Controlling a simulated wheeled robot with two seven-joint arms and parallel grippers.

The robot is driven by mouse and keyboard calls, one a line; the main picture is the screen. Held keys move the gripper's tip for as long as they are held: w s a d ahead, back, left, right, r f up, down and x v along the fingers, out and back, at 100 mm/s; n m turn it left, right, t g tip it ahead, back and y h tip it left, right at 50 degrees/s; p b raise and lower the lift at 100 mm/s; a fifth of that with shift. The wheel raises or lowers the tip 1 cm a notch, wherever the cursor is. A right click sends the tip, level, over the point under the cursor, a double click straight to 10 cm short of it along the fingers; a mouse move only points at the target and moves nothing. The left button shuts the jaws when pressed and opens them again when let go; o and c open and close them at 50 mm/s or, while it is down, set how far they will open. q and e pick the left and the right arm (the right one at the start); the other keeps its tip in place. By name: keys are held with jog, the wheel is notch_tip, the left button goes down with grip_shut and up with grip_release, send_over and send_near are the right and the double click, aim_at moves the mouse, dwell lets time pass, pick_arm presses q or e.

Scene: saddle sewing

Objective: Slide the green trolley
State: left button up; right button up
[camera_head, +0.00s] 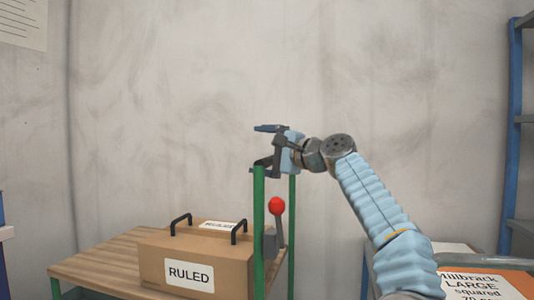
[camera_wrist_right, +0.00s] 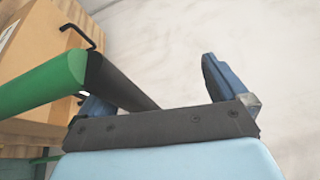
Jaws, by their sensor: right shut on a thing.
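The green trolley has a wooden deck (camera_head: 95,268) and green uprights (camera_head: 259,225) at its right end. A dark handle bar (camera_head: 266,164) joins the tops of the uprights. My right gripper (camera_head: 268,147) is at this bar, shut on it. In the right wrist view, a green upright (camera_wrist_right: 40,88) meets the black handle bar (camera_wrist_right: 118,80), which runs down between the fingers, partly hidden by the gripper body. My left gripper is not in view.
A cardboard box (camera_head: 195,262) marked "RULED" with black handles rides on the deck. A red-knobbed lever (camera_head: 276,207) stands by the uprights. A box with a printed label (camera_head: 478,286) is at lower right, beside a blue-post shelf (camera_head: 512,130).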

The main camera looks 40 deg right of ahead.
jog(key=shift+s+a+r, duration=0.2)
jog(key=shift+s+r, duration=0.1)
jog(key=shift+r, duration=0.2)
jog(key=shift+s+a+r, duration=0.2)
jog(key=shift+s+r, duration=0.1)
jog(key=shift+r, duration=0.15)
jog(key=shift+s+d+f+b, duration=0.15)
jog(key=shift+s+f+b, duration=0.05)
jog(key=shift+s+b, duration=0.5)
jog(key=shift+b+v, duration=0.75)
jog(key=shift+v, duration=0.25)
jog(key=shift+s+d+f+b, duration=0.1)
jog(key=shift+s+f+b, duration=0.3)
jog(key=shift+s+b, duration=0.1)
jog(key=shift+c, duration=1.4)
jog(key=shift+f+b+v, duration=0.15)
jog(key=shift+b+v, duration=0.3)
jog(key=shift+v, duration=0.4)
jog(key=shift+f+b+v, duration=0.1)
jog(key=shift+b+v, duration=0.35)
jog(key=shift+v, duration=0.4)
jog(key=shift+c, duration=0.7)
jog(key=f+b+v, duration=0.1)
jog(key=b+v, duration=0.1)
jog(key=v, duration=0.5)
jog(key=shift+s+d+f, duration=0.15)
jog(key=shift+s+d, duration=0.05)
jog(key=shift+s, duration=0.1)
jog(key=shift+c, duration=0.2)
